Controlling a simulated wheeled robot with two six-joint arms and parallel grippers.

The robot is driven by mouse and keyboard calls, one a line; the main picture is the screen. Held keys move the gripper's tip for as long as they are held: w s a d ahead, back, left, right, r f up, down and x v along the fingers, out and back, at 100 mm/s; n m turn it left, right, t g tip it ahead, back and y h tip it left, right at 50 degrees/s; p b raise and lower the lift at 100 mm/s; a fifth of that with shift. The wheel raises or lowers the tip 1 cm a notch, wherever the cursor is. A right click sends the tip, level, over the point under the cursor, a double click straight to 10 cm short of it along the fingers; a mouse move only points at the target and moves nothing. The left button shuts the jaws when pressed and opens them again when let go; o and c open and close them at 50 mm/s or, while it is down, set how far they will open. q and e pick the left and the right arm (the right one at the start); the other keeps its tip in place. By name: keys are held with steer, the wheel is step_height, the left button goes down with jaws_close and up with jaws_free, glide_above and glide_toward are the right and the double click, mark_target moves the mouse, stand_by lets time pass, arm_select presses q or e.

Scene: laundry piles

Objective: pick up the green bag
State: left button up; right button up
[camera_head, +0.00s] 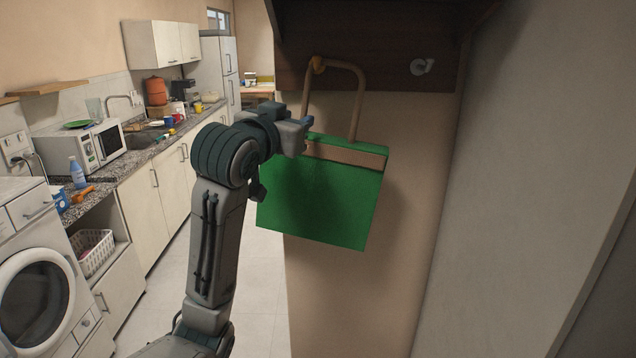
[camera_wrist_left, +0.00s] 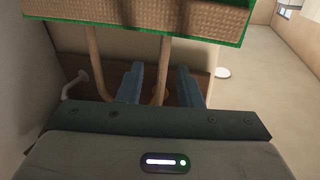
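The green bag (camera_head: 325,205) hangs by its tan handle (camera_head: 358,90) from an orange-yellow hook (camera_head: 318,65) on a dark wooden board. My left gripper (camera_head: 306,123) is at the left strand of the handle, just above the bag's top edge. In the left wrist view the bag's tan and green edge (camera_wrist_left: 150,14) crosses the top. There the left gripper's two blue fingers (camera_wrist_left: 160,85) stand apart, open, with one handle strand (camera_wrist_left: 164,65) between them and gaps on both sides. My right gripper is not in view.
A white hook (camera_head: 422,66) sits to the right on the dark board (camera_head: 400,80). A pale wall (camera_head: 540,180) closes off the right side. Left are a washing machine (camera_head: 38,290), a microwave (camera_head: 97,145) and a kitchen counter. Floor is open between them and the bag.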

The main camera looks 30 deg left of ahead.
mark_target(302, 115)
arm_select(q)
steer(key=w+p, duration=0.2)
steer(key=w, duration=0.1)
steer(key=w+a+p, duration=0.1)
steer(key=w+p, duration=0.1)
steer(key=shift+r, duration=0.1)
steer(key=shift+w+d, duration=0.1)
steer(key=shift+w, duration=0.25)
jaws_close()
